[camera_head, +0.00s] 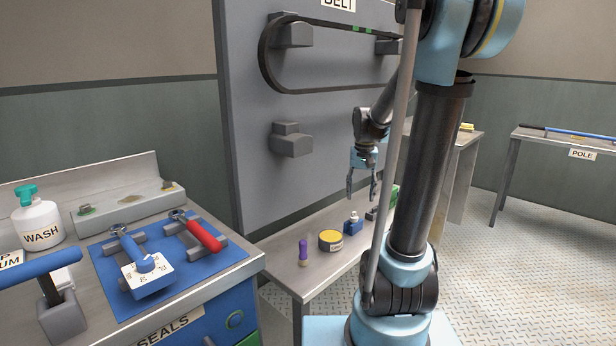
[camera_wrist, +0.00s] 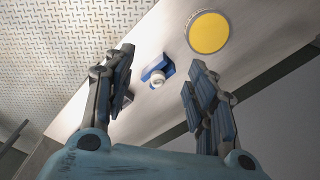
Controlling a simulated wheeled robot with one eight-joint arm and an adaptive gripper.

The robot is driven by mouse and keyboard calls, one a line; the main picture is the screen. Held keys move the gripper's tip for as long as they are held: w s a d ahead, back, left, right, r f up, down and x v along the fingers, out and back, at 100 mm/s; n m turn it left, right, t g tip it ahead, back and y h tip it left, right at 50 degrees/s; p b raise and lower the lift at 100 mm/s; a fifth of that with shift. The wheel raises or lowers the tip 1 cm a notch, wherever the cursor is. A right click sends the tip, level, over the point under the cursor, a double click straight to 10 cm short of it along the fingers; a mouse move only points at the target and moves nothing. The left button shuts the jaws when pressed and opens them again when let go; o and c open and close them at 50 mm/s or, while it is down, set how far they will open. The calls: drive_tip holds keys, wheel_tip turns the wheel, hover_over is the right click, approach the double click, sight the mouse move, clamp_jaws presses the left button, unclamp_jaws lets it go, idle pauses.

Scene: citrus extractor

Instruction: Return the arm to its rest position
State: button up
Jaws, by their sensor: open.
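My gripper (camera_head: 361,184) hangs open and empty, fingers pointing down, in front of the grey belt panel and above the steel bench (camera_head: 318,283). In the wrist view my gripper (camera_wrist: 160,90) has its two fingers spread wide. A small blue item with a white top (camera_wrist: 157,78) shows between the fingers, on the bench below and apart from them. It also shows in the head view (camera_head: 352,223). My blue and black arm stands at the right and covers part of the bench.
A yellow-topped tin (camera_head: 330,240) and a purple-handled tool (camera_head: 303,252) stand on the bench. The belt (camera_head: 268,60) is on the wall panel. At left is a seals counter with a blue mat (camera_head: 140,300), a red-handled tool (camera_head: 203,235) and a wash bottle (camera_head: 38,222). Patterned floor (camera_head: 520,290) is clear at right.

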drive_tip(key=s+f+n, duration=0.1)
drive_tip(key=s+f, duration=0.3)
drive_tip(key=s, duration=0.7)
drive_tip(key=s+f+n+t, duration=0.1)
drive_tip(key=s+f, duration=0.2)
drive_tip(key=s, duration=0.9)
drive_tip(key=shift+f+t, duration=0.3)
drive_tip(key=shift+f, duration=0.1)
